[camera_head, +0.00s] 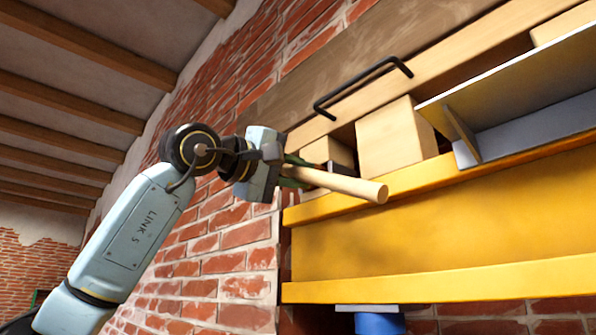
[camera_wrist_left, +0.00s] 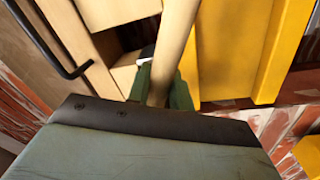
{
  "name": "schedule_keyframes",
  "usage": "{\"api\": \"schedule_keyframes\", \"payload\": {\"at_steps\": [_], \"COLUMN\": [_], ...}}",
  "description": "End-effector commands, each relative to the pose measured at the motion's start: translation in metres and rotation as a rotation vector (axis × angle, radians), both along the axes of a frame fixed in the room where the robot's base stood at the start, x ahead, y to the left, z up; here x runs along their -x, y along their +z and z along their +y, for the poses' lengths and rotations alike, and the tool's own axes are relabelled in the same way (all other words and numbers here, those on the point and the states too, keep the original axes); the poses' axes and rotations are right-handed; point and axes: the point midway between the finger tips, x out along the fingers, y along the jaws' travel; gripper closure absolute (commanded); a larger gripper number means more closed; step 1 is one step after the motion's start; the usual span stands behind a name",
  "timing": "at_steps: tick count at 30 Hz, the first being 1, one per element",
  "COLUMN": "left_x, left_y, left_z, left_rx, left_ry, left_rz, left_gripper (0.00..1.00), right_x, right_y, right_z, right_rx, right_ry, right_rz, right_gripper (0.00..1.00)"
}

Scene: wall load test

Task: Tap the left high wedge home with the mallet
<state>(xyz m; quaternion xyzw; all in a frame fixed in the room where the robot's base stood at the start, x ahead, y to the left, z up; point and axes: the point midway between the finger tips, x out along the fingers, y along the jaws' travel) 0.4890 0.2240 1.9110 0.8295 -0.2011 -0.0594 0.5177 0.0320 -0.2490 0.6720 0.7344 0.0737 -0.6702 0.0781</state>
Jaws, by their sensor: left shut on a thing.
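My left gripper (camera_head: 293,174) is shut on the pale wooden handle of the mallet (camera_head: 345,185). The handle points right and toward the camera, in front of the yellow beam's upper ledge. In the left wrist view, the handle (camera_wrist_left: 172,45) runs up from between the green fingers (camera_wrist_left: 162,90). I cannot make out the mallet's head. A small wooden block (camera_head: 328,151) sits behind the gripper at the ledge's left end, partly hidden by it. A larger wooden block (camera_head: 395,138) stands to its right. I cannot tell which piece is the left high wedge. My right gripper is out of view.
The yellow beam (camera_head: 420,240) runs along the brick wall (camera_head: 225,235). A black bar handle (camera_head: 362,85) sticks out from the timber above the blocks. A grey metal tray (camera_head: 530,105) lies to the right. Something blue (camera_head: 380,324) shows under the beam.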

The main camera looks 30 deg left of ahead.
Motion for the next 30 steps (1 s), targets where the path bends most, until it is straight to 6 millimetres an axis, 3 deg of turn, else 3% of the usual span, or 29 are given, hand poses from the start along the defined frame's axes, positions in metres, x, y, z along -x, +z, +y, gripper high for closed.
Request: {"api": "schedule_keyframes", "payload": {"at_steps": [12,22,30], "left_x": [0.0,-0.023,-0.021], "left_y": [0.001,0.002,0.001], "left_z": [0.0,-0.01,-0.009], "left_rx": [0.001,0.001,0.001], "left_ry": [-0.001,-0.002,-0.001], "left_rz": [-0.004,-0.003,-0.004], "left_gripper": [1.0,1.0,1.0], "right_x": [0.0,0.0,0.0], "right_y": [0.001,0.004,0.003], "right_z": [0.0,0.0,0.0], "right_rx": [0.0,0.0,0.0], "right_ry": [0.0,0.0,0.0], "right_rz": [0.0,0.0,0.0], "right_gripper": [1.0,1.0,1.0]}}
